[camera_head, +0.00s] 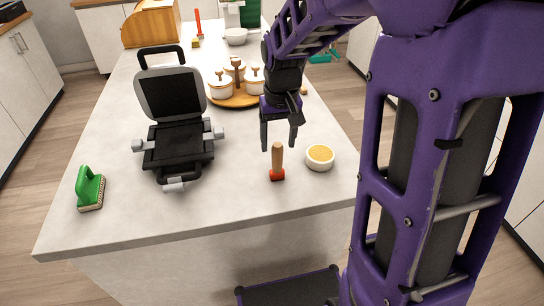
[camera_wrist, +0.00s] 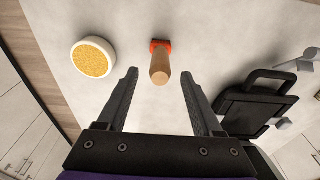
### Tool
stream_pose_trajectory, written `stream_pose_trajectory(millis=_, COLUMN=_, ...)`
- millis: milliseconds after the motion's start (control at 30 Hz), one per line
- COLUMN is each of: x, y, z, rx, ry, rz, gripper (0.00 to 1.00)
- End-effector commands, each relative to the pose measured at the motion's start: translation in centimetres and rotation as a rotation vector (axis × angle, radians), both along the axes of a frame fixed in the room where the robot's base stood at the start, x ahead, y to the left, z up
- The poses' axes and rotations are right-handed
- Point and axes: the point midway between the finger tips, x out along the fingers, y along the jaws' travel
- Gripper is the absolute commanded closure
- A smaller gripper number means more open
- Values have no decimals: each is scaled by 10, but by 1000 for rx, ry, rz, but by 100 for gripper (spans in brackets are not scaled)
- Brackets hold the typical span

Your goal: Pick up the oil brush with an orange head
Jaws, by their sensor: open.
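The oil brush (camera_head: 277,161) stands near the front edge of the counter, with its orange-red head (camera_head: 277,175) low and its wooden handle up. In the wrist view the oil brush (camera_wrist: 160,65) shows beyond the fingertips, roughly midway between them, with its handle toward the camera. My gripper (camera_head: 279,146) is open and empty, with its fingers pointing down close to the top of the handle. In the wrist view my gripper (camera_wrist: 160,75) has one finger on each side of the handle, with clear gaps.
A white bowl of yellow grains (camera_head: 320,158) stands just right of the brush. An open black waffle iron (camera_head: 178,145) stands to the left. White jars on a round wooden tray (camera_head: 236,101) are behind my gripper.

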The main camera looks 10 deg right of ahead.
Motion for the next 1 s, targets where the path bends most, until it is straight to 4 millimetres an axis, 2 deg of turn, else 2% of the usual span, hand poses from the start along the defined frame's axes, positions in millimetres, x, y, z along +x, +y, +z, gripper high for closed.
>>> stream_pose_trajectory(millis=133, x=1, y=0, z=-12, rx=0, ry=3, rz=0, gripper=32)
stream_pose_trajectory(millis=400, x=7, y=0, z=-49, rx=0, ry=2, rz=0, gripper=32)
stream_pose_trajectory(millis=700, x=8, y=0, z=-53, rx=0, ry=-1, rz=1, gripper=32)
stream_pose_trajectory(millis=1000, x=8, y=0, z=-53, rx=0, ry=-1, rz=1, gripper=86)
